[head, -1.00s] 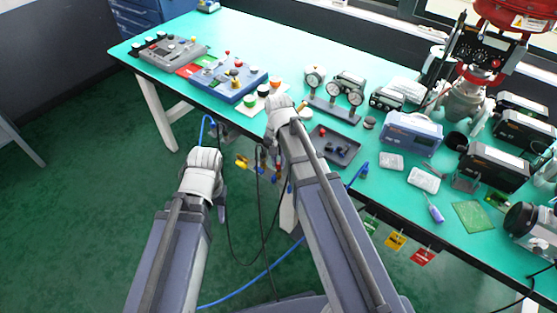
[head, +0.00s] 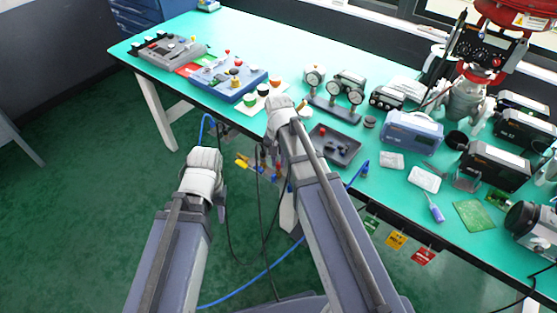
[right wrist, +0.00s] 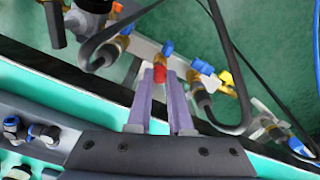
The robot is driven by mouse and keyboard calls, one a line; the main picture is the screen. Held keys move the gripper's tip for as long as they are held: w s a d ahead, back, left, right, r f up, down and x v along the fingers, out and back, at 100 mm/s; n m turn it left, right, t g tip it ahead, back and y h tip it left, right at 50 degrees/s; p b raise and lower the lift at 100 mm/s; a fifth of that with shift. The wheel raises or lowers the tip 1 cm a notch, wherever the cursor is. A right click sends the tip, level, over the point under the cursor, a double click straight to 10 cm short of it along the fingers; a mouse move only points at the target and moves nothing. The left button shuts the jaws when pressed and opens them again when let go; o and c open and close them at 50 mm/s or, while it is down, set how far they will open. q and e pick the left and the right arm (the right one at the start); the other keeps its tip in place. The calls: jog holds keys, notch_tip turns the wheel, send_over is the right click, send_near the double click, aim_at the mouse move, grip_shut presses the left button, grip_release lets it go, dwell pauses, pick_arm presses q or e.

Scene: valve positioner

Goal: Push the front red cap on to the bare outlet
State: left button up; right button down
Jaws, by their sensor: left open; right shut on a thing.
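In the right wrist view my right gripper (right wrist: 160,82) has its two purple fingers closed on a small red cap (right wrist: 160,74). The cap is directly below a brass outlet (right wrist: 163,58) with a blue handle (right wrist: 167,47), in line with it. Cap and outlet look touching or nearly so; I cannot tell how far the cap is on. In the head view the right fingers are mostly hidden behind my own wrist at the table's front edge. My left gripper (head: 220,197) hangs empty in front of the table, low and left of the fittings.
More valves with blue and yellow handles (right wrist: 213,82) and dark hoses (right wrist: 228,85) flank the outlet closely. A dark tray (head: 350,155) with small parts, one red (head: 322,130), stands on the green table (head: 400,208). Several instruments crowd the table's right side.

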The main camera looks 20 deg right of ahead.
jog(key=shift+f+b, duration=0.4)
jog(key=shift+f, duration=0.05)
jog(key=c, duration=0.7)
grip_release()
jog(key=shift+c, duration=0.2)
notch_tip(320, 180, up, 8)
jog(key=p, duration=0.8)
jog(key=shift+f, duration=0.1)
jog(key=s+a+r+n+h+p, duration=0.1)
jog(key=s+a+r+n+p, duration=0.2)
jog(key=s+a+n, duration=0.6)
jog(key=s+a, duration=0.1)
jog(key=s, duration=0.4)
jog(key=shift+s+a+r+n, duration=0.15)
jog(key=shift+a+r+n, duration=0.1)
jog(key=shift+r+n, duration=0.1)
